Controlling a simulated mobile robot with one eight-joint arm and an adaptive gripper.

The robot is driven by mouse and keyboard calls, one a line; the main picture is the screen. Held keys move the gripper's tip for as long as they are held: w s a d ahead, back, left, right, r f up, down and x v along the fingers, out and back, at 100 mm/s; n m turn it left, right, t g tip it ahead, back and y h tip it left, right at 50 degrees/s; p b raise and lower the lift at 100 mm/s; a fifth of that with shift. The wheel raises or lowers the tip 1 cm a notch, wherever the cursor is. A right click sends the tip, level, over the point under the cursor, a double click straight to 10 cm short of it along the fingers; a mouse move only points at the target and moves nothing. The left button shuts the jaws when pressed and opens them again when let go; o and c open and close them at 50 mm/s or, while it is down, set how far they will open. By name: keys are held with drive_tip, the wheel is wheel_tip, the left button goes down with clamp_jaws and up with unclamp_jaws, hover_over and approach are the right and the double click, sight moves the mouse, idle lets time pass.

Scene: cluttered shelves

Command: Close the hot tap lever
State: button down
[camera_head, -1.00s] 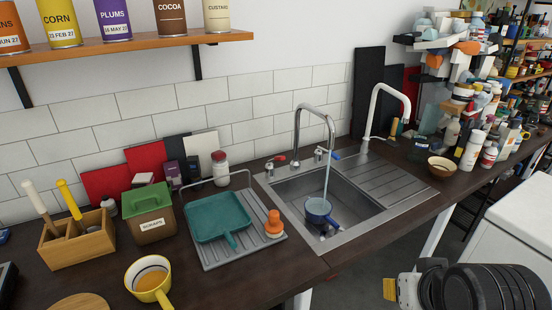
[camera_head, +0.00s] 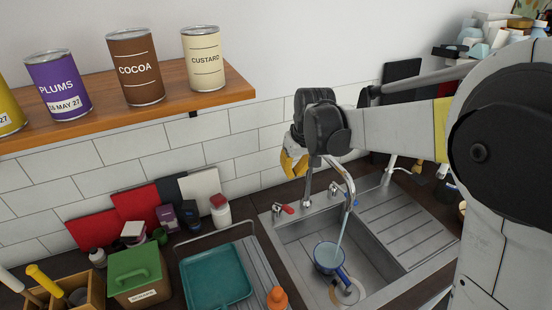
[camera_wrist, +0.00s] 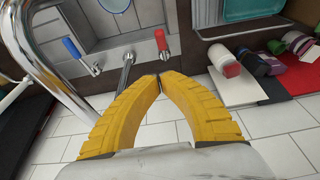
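The hot tap lever, red (camera_head: 284,209), is on a small tap at the sink's back left. In the wrist view the red lever (camera_wrist: 161,40) points up the picture, just past my fingertips, with a small gap visible. Water runs from the chrome spout (camera_head: 341,172) into a blue pan (camera_head: 327,257) in the sink. My gripper (camera_head: 290,168), with yellow fingers, hangs above and behind the tap in the head view. In the wrist view my gripper (camera_wrist: 160,77) has its fingertips together with nothing between them. A blue lever (camera_wrist: 71,48) is left of the red one.
The chrome spout (camera_wrist: 48,62) rises close to my gripper's left in the wrist view. A white jar with red lid (camera_head: 221,212) and boards (camera_head: 135,203) stand left of the tap. A wooden shelf (camera_head: 170,92) with cans is above left. The tiled wall (camera_head: 110,150) is close behind.

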drive_tip(key=w, duration=0.1)
drive_tip(key=b, duration=0.2)
hover_over(287, 206)
drive_tip(key=w, duration=0.2)
drive_tip(key=f, duration=0.9)
drive_tip(key=shift+s+a+f, duration=0.1)
drive_tip(key=shift+a+f, duration=0.1)
drive_tip(key=shift+f, duration=0.2)
drive_tip(key=shift+s+d+f+b, duration=0.1)
drive_tip(key=shift+s+f+b, duration=0.2)
drive_tip(key=shift+f, duration=0.3)
drive_tip(key=shift+s+d+f+b, duration=0.15)
drive_tip(key=shift+f+b, duration=0.1)
drive_tip(key=shift+f, duration=0.3)
drive_tip(key=shift+s+d+f, duration=0.1)
drive_tip(key=shift+s+f, duration=0.3)
drive_tip(key=shift+f, duration=0.25)
drive_tip(key=shift+s+d+f+b, duration=0.1)
drive_tip(key=shift+s+f+b, duration=0.2)
drive_tip(key=shift+b, duration=0.3)
